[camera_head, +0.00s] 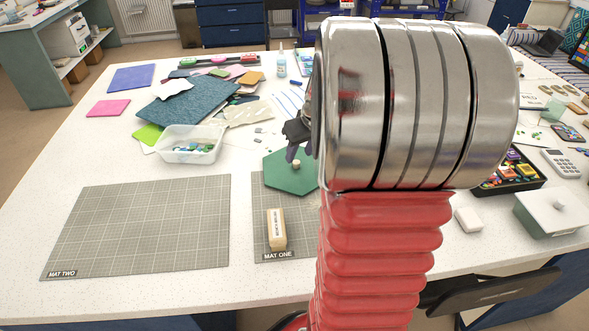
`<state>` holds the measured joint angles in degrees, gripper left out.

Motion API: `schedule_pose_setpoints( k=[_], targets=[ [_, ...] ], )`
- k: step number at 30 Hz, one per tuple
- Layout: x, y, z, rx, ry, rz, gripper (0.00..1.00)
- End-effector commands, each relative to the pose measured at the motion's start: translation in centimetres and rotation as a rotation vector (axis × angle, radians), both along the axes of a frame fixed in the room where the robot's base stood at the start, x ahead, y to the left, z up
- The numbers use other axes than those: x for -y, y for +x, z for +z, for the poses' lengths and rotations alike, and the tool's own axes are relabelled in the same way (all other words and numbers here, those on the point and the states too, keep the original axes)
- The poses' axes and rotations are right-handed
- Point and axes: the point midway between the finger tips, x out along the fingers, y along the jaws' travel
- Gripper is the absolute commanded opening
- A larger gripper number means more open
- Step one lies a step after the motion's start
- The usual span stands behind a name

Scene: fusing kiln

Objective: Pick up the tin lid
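A dark green hexagonal piece (283,179) with a small pale knob (296,163) lies flat, partly on the grey mat labelled MAT ONE (262,214); it looks like a lid. My arm hides its right side. The dark fingers of my gripper (298,152) are right by the knob, above it in the picture. My arm covers much of the gripper, so whether it is open, or touches the knob, cannot be told. A white lid with a knob (553,203) sits on a box at the right.
A wooden block (276,229) stands on MAT ONE in front of the hexagonal piece. A clear tub (190,144) with small glass pieces stands to the left. MAT TWO (140,224) is empty. A black tray of colourful pieces (510,173) and a white block (467,219) are at right.

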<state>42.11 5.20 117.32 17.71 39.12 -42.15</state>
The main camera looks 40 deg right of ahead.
Motion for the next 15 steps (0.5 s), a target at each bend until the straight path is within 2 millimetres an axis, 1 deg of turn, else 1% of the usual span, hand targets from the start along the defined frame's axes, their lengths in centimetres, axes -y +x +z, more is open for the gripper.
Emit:
schedule_pose_setpoints(
  k=[8,11,15],
  targets=[
    [0.0,0.1,-0.2,-0.001,0.001,0.000,0.39],
    [0.1,0.4,-0.9,-0.001,0.003,0.000,0.39],
    [0.4,1.0,-2.4,-0.002,0.003,-0.001,0.39]
  ],
)
